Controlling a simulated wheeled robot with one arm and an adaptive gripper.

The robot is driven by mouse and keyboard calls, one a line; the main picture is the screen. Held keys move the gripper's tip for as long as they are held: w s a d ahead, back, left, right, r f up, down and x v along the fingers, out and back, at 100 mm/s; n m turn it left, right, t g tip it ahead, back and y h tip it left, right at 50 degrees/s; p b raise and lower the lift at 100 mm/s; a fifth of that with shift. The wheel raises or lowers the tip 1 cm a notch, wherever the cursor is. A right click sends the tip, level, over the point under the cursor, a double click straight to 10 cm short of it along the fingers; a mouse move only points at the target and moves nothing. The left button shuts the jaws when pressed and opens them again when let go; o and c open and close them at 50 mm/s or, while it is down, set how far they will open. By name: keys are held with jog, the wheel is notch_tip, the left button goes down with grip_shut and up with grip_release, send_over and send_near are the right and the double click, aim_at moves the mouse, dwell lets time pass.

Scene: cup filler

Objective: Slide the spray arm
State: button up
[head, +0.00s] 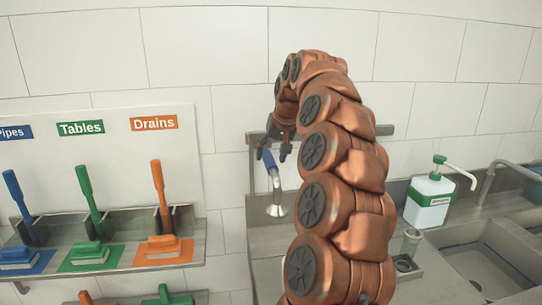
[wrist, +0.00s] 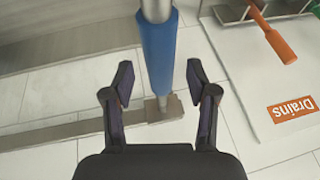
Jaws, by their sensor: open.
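The spray arm (head: 274,176) hangs at the wall in the head view, left of my arm. It has a blue sleeve and a flared metal spray head at its lower end. In the wrist view its blue sleeve (wrist: 158,50) runs down from the top edge between my fingers. My gripper (head: 273,153) is at the upper part of the sleeve, and my arm partly hides this area. In the wrist view my gripper (wrist: 159,82) is open, one finger on each side of the sleeve, with gaps on both sides. How deep the sleeve sits between them is unclear.
A metal wall rail (head: 384,130) runs behind my gripper. A soap bottle (head: 430,200) and a sink (head: 480,255) are at the right.

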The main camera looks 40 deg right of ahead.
jog(key=shift+x, duration=0.85)
jog(key=shift+c, duration=0.4)
grip_shut()
